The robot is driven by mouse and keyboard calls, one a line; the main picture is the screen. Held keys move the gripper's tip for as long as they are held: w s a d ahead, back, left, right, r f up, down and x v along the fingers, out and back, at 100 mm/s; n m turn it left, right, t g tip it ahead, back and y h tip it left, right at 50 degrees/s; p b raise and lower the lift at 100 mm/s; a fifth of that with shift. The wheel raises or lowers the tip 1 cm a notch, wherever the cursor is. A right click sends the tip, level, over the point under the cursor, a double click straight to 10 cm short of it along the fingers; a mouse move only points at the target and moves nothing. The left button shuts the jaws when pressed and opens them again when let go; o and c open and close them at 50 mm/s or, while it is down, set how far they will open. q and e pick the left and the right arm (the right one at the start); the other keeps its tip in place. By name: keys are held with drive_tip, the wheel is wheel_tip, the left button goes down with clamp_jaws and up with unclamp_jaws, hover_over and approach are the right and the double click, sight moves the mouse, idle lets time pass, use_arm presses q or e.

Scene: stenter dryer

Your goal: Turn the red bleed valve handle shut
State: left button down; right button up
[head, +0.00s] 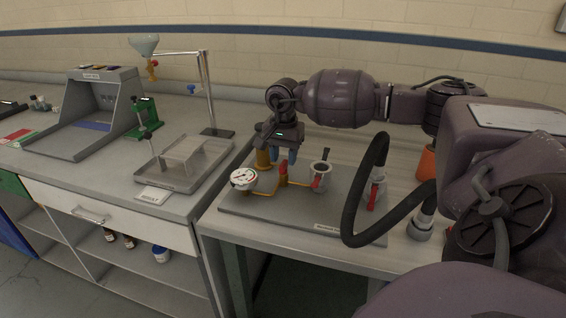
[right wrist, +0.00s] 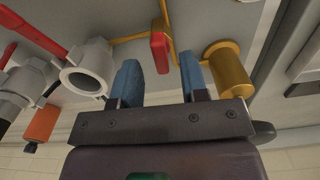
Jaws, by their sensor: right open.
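A small red handle (head: 283,167) stands on the brass pipework of the grey board, to the right of the white dial gauge (head: 243,179). I take it for the bleed valve handle. In the right wrist view this red handle (right wrist: 160,52) appears between and just beyond the blue fingertips, with no clear contact. My right gripper (head: 287,155) is open and empty, pointing down over the board behind the handle; it also shows in the right wrist view (right wrist: 159,66). My left gripper is not in view.
A brass cylinder (right wrist: 228,70) stands close beside one finger. On the other side is a grey open-topped fitting (right wrist: 88,68) with its own red lever. Another red-handled valve (head: 373,193) and a black hose (head: 351,215) are to the right. A tray (head: 184,165) sits on the left bench.

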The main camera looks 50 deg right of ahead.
drive_tip(key=shift+f, duration=1.1)
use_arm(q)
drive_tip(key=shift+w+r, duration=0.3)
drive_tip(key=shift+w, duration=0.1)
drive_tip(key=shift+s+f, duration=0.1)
use_arm(e)
drive_tip(key=shift+c, duration=0.3)
clamp_jaws()
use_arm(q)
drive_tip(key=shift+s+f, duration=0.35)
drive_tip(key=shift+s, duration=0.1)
